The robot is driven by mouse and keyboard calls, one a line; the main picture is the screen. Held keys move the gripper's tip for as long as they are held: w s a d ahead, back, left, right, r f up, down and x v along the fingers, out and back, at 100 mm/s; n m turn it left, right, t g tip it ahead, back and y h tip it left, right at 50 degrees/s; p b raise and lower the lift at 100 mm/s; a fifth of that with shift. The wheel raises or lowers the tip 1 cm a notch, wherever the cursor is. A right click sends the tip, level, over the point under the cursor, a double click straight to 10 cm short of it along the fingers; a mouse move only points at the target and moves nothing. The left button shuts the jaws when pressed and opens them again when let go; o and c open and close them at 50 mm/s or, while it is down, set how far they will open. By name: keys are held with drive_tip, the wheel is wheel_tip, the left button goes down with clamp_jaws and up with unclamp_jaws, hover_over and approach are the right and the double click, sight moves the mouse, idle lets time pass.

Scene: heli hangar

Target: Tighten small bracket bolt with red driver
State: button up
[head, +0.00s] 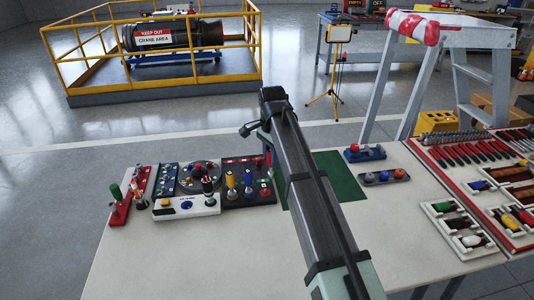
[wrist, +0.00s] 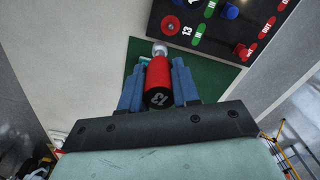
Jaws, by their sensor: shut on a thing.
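In the wrist view my gripper (wrist: 158,72) is shut on the red driver (wrist: 159,76), its blue fingers on both sides of the handle. The driver's black end cap, marked 13, faces the camera. A small silvery round piece (wrist: 160,48) shows just past the driver's far end, over the green mat (wrist: 134,58); I cannot tell whether it belongs to the driver. The driver's tip is hidden. In the head view my arm covers most of the gripper. I cannot make out the small bracket bolt in either view.
A black panel (head: 236,166) with upright yellow and blue drivers stands left of the mat (head: 345,178). A white-based fixture (head: 186,208) and a red stand (head: 120,214) are further left. Blue holders (head: 365,153) and a tool tray (head: 435,165) are right. The front table is clear.

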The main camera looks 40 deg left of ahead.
drive_tip(key=w+d+f+n, duration=0.1)
drive_tip(key=w+d+f, duration=0.25)
drive_tip(key=d, duration=1.25)
drive_tip(key=w+d+f+n, duration=0.2)
drive_tip(key=w+d, duration=0.2)
drive_tip(key=d, duration=1.1)
drive_tip(key=w+d+f+n, duration=0.1)
drive_tip(key=w+d+f, duration=0.25)
drive_tip(key=d, duration=1.25)
drive_tip(key=w+a+r+m, duration=0.1)
drive_tip(key=w+a, duration=0.1)
drive_tip(key=a, duration=0.7)
drive_tip(key=w+a+r+m, duration=0.1)
drive_tip(key=w+a, duration=0.1)
drive_tip(key=a, duration=0.6)
drive_tip(key=s+a+r+m, duration=0.1)
drive_tip(key=s+a, duration=0.2)
drive_tip(key=a, duration=1)
drive_tip(key=s+a+r, duration=0.1)
drive_tip(key=s+a, duration=0.1)
drive_tip(key=a, duration=1.1)
drive_tip(key=s+a+r+m, duration=0.1)
drive_tip(key=s+a, duration=1.5)
drive_tip(key=a, duration=0.3)
drive_tip(key=s+a+r+m, duration=0.2)
drive_tip(key=s+a, duration=1.4)
drive_tip(key=a, duration=0.2)
drive_tip(key=shift+w+a+f, duration=0.15)
drive_tip(key=shift+f, duration=2.05)
